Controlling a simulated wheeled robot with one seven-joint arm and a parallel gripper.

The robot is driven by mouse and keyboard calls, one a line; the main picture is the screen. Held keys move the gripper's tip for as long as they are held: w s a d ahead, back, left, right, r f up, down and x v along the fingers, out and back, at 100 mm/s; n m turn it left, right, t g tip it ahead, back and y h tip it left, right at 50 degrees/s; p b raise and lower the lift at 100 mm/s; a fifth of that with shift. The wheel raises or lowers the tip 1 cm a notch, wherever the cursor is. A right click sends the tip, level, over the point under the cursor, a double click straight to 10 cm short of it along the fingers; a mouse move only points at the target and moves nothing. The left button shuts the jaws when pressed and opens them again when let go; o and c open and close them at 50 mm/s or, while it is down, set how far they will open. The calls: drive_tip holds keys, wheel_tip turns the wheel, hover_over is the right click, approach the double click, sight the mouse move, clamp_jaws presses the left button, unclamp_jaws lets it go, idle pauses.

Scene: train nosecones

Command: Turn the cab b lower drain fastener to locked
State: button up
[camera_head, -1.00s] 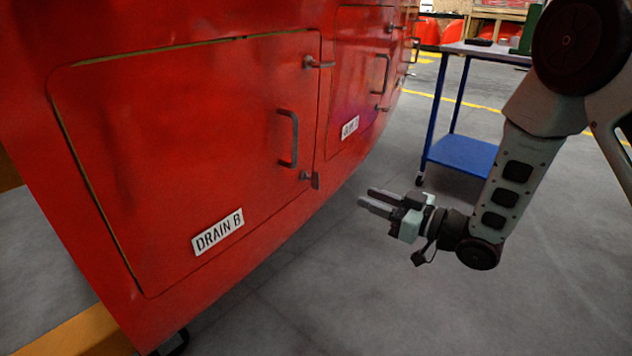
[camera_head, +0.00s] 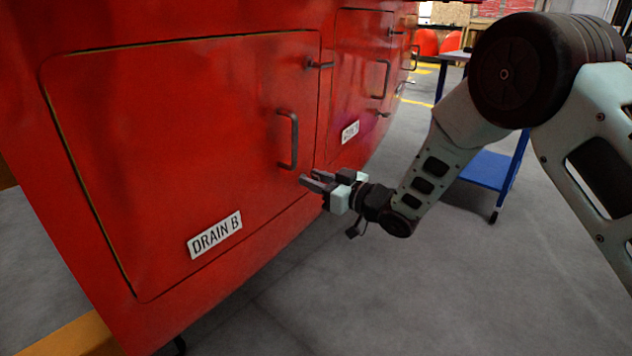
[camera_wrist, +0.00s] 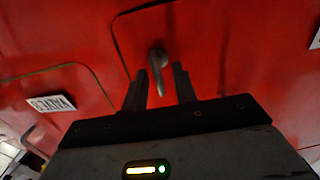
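My gripper (camera_head: 311,181) is at the door's lower right edge and hides this fastener in the head view. In the wrist view my gripper (camera_wrist: 160,70) is open, with one finger on each side of the lever. The lever points down that picture, towards the palm. Whether the fingers touch it I cannot tell.
The upper fastener (camera_head: 320,65) lies across the door edge. A dark door handle (camera_head: 288,140) sticks out just above my gripper. A neighbouring hatch (camera_head: 360,85) is on the right. A blue cart (camera_head: 485,168) stands behind my arm. The floor below is clear.

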clamp_jaws()
drive_tip(key=shift+m+p, duration=0.3)
drive_tip(key=shift+p, duration=0.05)
drive_tip(key=m+p, duration=0.2)
drive_tip(key=shift+w+d+r+m, duration=0.15)
drive_tip(key=shift+w+d+m, duration=0.05)
drive_tip(key=shift+m, duration=0.2)
drive_tip(key=m+p, duration=0.1)
drive_tip(key=m, duration=0.1)
drive_tip(key=m+p, duration=0.2)
drive_tip(key=shift+w+d+f, duration=0.1)
drive_tip(key=shift+w+f, duration=0.05)
drive_tip(key=shift+f, duration=0.05)
drive_tip(key=m, duration=0.2)
drive_tip(key=m+p, duration=0.1)
drive_tip(key=m, duration=0.1)
drive_tip(key=m+p, duration=0.1)
drive_tip(key=m, duration=0.1)
drive_tip(key=shift+w+f, duration=0.15)
drive_tip(key=shift+f, duration=0.15)
drive_tip(key=shift+f+m, duration=0.15)
drive_tip(key=shift+m, duration=0.95)
drive_tip(key=shift+f+m, duration=0.1)
drive_tip(key=shift+m, duration=1)
